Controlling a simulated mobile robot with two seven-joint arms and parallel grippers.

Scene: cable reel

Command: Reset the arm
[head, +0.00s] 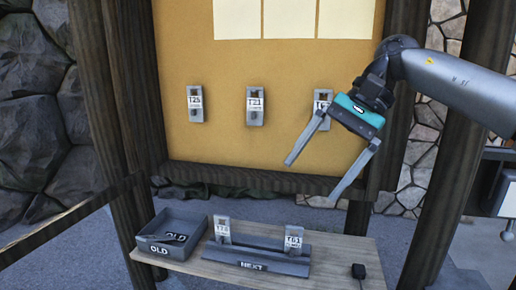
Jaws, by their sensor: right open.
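My right gripper (332,160) is open and empty at the end of my right arm, which comes in from the right. Its fingers point down and to the left, in front of the lower right of the yellow-brown board (225,145). It partly covers the rightmost tag holder (322,97) on the board. Two more grey tag holders hang to the left, one labelled T25 (195,103) and one labelled T21 (255,104). My left gripper is not in view.
A wooden shelf (335,262) stands below the board. Wooden posts (125,100) flank the board.

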